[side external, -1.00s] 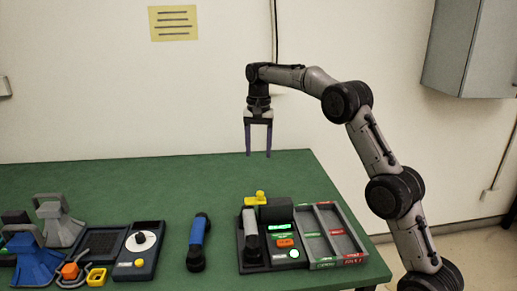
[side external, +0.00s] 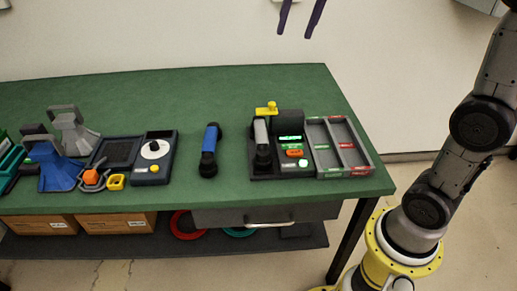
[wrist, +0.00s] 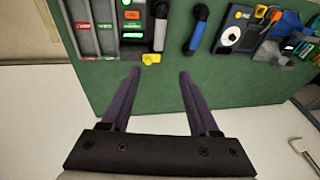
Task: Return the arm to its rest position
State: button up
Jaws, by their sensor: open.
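My gripper (wrist: 159,74) is open and empty, with two dark purple fingers spread apart. In the side external view only its fingertips (side external: 300,32) show at the top edge, high above and behind the table; the rest of the gripper is out of frame. Nothing is between the fingers or touching them. The green table (side external: 230,85) lies below with the phone gear on it.
A blue handset (side external: 211,138), a dial unit (side external: 153,172) and a blue stand (side external: 58,172) lie leftward. The table's back strip is clear.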

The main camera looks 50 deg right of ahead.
jog(key=s+a+f+n+t, duration=0.1)
jog(key=s+a+f+n, duration=0.1)
jog(key=s+f+n, duration=0.2)
jog(key=s+a+f+n+t, duration=0.1)
jog(key=s+a+f+n, duration=0.2)
jog(key=s+f, duration=0.7)
jog(key=s+n, duration=0.2)
jog(key=s, duration=0.4)
jog(key=shift+s+f, duration=0.2)
jog(key=shift+f, duration=0.15)
dwell(1.1)
